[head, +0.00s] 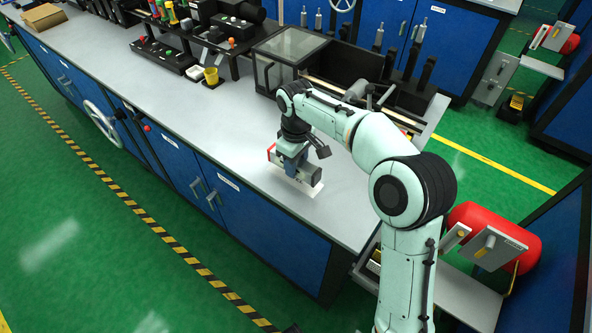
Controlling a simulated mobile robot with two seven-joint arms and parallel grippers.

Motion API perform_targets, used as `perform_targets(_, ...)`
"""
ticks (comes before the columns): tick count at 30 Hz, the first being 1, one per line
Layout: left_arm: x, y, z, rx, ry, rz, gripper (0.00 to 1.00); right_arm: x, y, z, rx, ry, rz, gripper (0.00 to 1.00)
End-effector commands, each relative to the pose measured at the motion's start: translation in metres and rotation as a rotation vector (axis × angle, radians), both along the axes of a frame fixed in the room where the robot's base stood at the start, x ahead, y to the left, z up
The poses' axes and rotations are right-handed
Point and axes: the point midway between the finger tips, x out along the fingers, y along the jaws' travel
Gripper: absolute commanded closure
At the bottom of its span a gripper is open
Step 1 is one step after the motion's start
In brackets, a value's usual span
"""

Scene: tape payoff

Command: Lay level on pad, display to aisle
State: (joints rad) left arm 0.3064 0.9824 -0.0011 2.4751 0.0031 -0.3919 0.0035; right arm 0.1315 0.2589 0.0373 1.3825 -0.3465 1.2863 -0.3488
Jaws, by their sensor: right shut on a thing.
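My right gripper (293,160) reaches down from above over the grey bench top, near its front right part. It is shut on the level (308,176), a short grey bar with a red patch at its left end. The gripper hides the middle of the level. A pale pad (316,190) shows just below the level's right end; most of it is hidden. I cannot tell whether the level touches the pad or hangs just above it. The display cannot be made out. My left gripper is not in view.
The bench top (215,120) is clear left of the gripper. A glass-sided case (288,48) and a black rack stand behind it. A handwheel (102,124) juts from the bench front over the green aisle floor.

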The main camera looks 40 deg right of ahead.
Motion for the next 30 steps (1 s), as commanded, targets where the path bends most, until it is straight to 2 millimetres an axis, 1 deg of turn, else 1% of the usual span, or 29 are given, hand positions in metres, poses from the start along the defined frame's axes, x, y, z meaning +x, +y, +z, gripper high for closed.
perform_targets(1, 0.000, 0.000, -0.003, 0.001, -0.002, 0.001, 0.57, 0.000, 0.000, -0.011, 0.000, 0.003, -0.001, 0.98)
perform_targets(3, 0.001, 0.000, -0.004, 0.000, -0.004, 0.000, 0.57, 0.000, 0.000, -0.020, -0.001, 0.002, 0.000, 0.98)
perform_targets(6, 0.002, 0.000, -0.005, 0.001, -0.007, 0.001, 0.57, 0.000, 0.000, -0.028, 0.000, 0.001, 0.000, 0.98)
perform_targets(14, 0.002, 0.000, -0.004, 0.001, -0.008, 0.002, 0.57, 0.000, 0.000, -0.028, 0.000, -0.001, 0.000, 0.98)
perform_targets(18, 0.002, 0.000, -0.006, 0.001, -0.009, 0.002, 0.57, 0.000, 0.000, -0.032, 0.000, 0.000, 0.000, 0.98)
perform_targets(19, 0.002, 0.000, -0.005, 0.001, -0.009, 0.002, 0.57, 0.000, 0.000, -0.032, 0.000, 0.001, 0.000, 0.50)
perform_targets(20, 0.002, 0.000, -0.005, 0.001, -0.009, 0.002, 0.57, 0.000, 0.000, -0.032, 0.000, 0.001, 0.000, 0.40)
perform_targets(21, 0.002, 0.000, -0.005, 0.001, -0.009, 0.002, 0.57, 0.000, 0.000, -0.032, 0.000, 0.001, 0.000, 0.34)
perform_targets(30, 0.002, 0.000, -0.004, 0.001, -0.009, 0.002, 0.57, 0.000, 0.000, -0.030, 0.000, 0.000, 0.000, 0.34)
